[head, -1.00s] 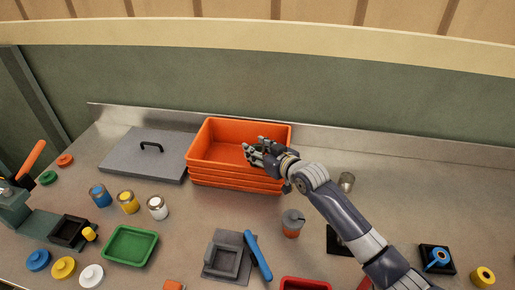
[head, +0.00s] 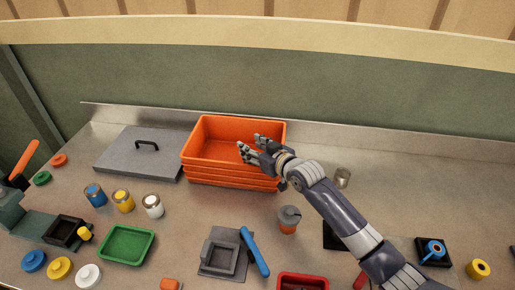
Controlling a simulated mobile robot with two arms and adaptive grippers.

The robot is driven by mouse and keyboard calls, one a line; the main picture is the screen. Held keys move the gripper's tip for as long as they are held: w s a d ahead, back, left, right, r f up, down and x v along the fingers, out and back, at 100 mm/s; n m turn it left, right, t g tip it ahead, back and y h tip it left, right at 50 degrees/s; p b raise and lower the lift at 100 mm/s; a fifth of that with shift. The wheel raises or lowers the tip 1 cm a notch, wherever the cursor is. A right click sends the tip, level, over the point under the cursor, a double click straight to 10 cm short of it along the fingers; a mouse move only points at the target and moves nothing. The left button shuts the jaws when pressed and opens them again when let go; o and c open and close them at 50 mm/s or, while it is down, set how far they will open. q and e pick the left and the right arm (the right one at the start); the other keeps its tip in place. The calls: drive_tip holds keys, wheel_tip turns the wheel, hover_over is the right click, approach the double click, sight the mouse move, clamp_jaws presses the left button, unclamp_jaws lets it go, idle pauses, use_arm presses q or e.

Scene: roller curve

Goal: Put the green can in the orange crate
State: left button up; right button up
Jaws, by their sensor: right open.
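The orange crate (head: 192,160) is the top one of a stack of orange crates at the back middle of the bench. My right gripper (head: 250,145) is over the right part of the crate's opening, its fingers spread and nothing seen between them. The gripper and wrist hide part of the crate's right side and inside. I see no green can in this view; whether one lies in the hidden part of the crate I cannot tell. My left gripper is not in view.
A blue can (head: 96,195), a yellow can (head: 123,201) and a white can (head: 152,206) stand left of the crates. A grey lid (head: 125,158) lies beside the stack. A green tray (head: 126,262) is in front. A grey-topped orange container (head: 289,220) stands below my right arm.

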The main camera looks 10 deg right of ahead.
drive_tip(key=shift+s+a+f, duration=0.1)
drive_tip(key=shift+s+f, duration=0.05)
drive_tip(key=shift+f, duration=0.05)
drive_tip(key=shift+s, duration=0.2)
drive_tip(key=r+b+v, duration=0.1)
drive_tip(key=v, duration=1)
drive_tip(key=shift+d, duration=0.3)
